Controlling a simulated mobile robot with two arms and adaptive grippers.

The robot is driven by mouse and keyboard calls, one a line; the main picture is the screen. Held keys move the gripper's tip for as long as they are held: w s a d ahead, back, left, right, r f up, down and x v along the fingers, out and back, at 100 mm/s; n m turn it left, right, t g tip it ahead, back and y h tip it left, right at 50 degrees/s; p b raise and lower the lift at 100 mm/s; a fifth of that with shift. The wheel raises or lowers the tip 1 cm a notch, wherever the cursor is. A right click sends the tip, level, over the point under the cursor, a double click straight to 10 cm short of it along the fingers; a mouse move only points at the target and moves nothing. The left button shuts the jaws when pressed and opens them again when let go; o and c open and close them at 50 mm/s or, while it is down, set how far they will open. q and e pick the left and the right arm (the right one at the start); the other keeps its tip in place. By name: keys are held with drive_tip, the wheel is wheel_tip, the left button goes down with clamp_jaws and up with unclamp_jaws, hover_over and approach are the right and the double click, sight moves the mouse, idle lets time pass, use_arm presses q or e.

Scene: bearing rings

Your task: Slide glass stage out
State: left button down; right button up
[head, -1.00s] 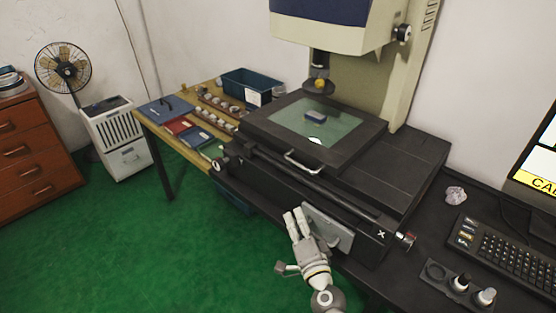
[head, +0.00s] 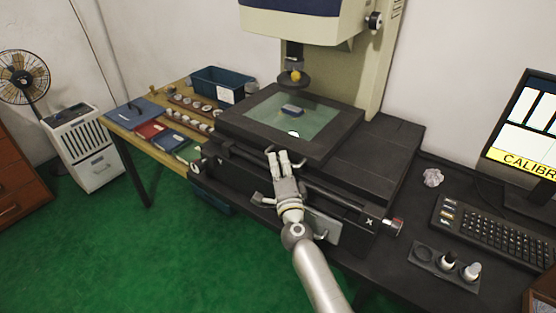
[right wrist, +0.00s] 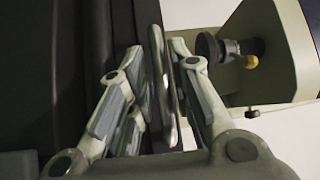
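The glass stage (head: 262,103), a green-tinted pane in a dark frame (head: 322,148), sits on the measuring machine's bed below its lens. In the right wrist view the metal handle (right wrist: 162,85) runs between the two fingers of my right gripper (right wrist: 158,95). The fingers look apart, one on each side of the bar; firm contact is not visible. My left gripper is not in view.
The machine's lens head (head: 294,76) hangs over the stage. A grey plate (head: 322,227) and a knob (head: 393,226) are on the machine's front. A wooden table (head: 122,123) stands at left.

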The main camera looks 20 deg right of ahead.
drive_tip(key=shift+w+d+r, duration=0.1)
drive_tip(key=shift+w, duration=0.75)
clamp_jaws()
